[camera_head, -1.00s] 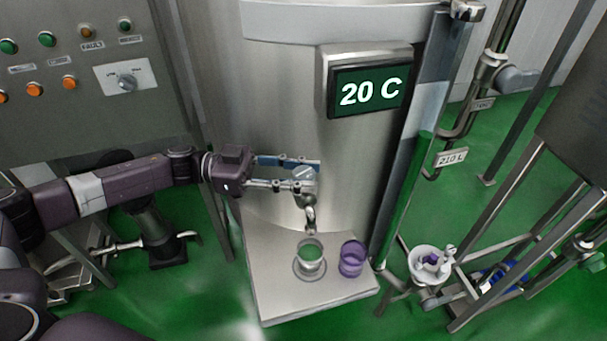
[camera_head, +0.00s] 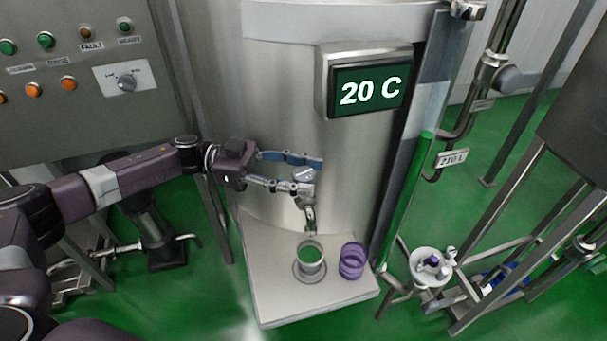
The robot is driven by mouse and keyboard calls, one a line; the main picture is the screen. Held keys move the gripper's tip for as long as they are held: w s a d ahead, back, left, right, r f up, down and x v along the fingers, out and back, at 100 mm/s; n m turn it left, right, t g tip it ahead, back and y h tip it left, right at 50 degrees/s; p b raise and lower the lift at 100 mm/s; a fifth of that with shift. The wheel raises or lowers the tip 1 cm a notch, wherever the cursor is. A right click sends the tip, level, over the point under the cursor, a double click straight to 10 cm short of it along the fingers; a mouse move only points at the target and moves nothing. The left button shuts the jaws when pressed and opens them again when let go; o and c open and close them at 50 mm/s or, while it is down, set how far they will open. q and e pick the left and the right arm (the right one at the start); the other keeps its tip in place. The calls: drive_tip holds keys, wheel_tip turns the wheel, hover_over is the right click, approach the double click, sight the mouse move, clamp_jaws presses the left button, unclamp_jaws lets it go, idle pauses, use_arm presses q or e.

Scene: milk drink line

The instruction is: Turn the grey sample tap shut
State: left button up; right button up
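The grey sample tap (camera_head: 309,212) sticks out low on the front of the steel tank, its spout pointing down. Its small grey handle (camera_head: 303,174) shows at the tips of my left gripper (camera_head: 315,176). That gripper is open, with one finger above and one below the handle, and a gap shows between them. I cannot tell whether either finger touches the handle. My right gripper is not in view. A clear cup (camera_head: 309,261) stands under the spout on a round base; I see no stream falling into it.
A purple cup (camera_head: 352,261) stands right of the clear cup on the pale shelf (camera_head: 275,305). A display reading 20 C (camera_head: 370,92) hangs above. A control panel (camera_head: 75,100) is at left. A green-and-grey vertical tube (camera_head: 405,200) and pipe frames stand at right.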

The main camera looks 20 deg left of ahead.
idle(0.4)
use_arm(q)
drive_tip(key=shift+s+n+t, duration=0.1)
drive_tip(key=shift+n+t, duration=0.2)
drive_tip(key=shift+t, duration=0.1)
drive_tip(key=shift+n+t+p, duration=0.45)
drive_tip(key=shift+n+t, duration=0.05)
drive_tip(key=shift+t, duration=0.3)
drive_tip(key=n+t+y, duration=0.1)
drive_tip(key=n+t, duration=0.1)
drive_tip(key=n+t+y, duration=0.1)
drive_tip(key=t, duration=0.2)
drive_tip(key=shift+f+n, duration=0.15)
drive_tip(key=shift+n, duration=0.25)
drive_tip(key=shift+n+t+y+p, duration=0.3)
drive_tip(key=shift+n+t+y, duration=0.45)
drive_tip(key=shift+t, duration=0.45)
